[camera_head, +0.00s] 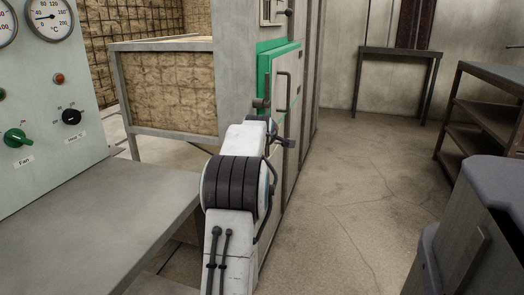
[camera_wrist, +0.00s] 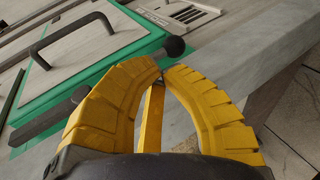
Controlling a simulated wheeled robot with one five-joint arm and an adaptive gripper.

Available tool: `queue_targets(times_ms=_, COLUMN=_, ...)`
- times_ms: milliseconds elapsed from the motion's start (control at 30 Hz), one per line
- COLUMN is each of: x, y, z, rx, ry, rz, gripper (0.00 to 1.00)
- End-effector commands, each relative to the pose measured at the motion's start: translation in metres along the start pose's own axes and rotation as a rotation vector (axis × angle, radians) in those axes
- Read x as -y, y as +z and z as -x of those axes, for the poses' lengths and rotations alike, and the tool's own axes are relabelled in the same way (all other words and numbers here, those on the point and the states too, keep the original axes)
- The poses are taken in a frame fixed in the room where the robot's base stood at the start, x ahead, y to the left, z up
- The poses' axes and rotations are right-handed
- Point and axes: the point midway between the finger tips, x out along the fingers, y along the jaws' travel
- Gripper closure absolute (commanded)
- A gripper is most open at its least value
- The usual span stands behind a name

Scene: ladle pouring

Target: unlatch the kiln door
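The kiln door (camera_head: 287,80) has a green frame and stands at the middle of the head view; it also fills the upper left of the wrist view (camera_wrist: 85,75). A black bar handle (camera_wrist: 75,35) is on its panel. A dark latch bar (camera_wrist: 48,121) lies at the door's lower edge, and a black ball knob (camera_wrist: 175,46) shows farther right; any link between them is hidden behind a finger. My gripper (camera_wrist: 163,73) has yellow fingers whose tips meet just short of the knob in the picture. Nothing is visibly held. In the head view my arm hides the gripper.
A control panel (camera_head: 45,110) with gauges and knobs is at left, above a grey table (camera_head: 100,225). An insulation-lined box (camera_head: 168,95) stands behind. A shelf rack (camera_head: 480,115) and a dark bin (camera_head: 465,235) are at right. The floor between is clear.

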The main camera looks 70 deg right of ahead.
Motion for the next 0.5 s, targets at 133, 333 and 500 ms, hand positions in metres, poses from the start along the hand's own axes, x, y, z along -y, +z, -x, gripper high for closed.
queue_targets(times_ms=133, x=0.004, y=-0.001, z=0.006, rx=-0.002, ry=-0.002, rz=0.001, gripper=1.0)
queue_targets(times_ms=333, x=0.01, y=0.0, z=0.02, rx=-0.002, ry=-0.002, rz=0.001, gripper=1.0)
queue_targets(times_ms=500, x=0.017, y=0.0, z=0.038, rx=-0.002, ry=-0.001, rz=0.001, gripper=1.0)
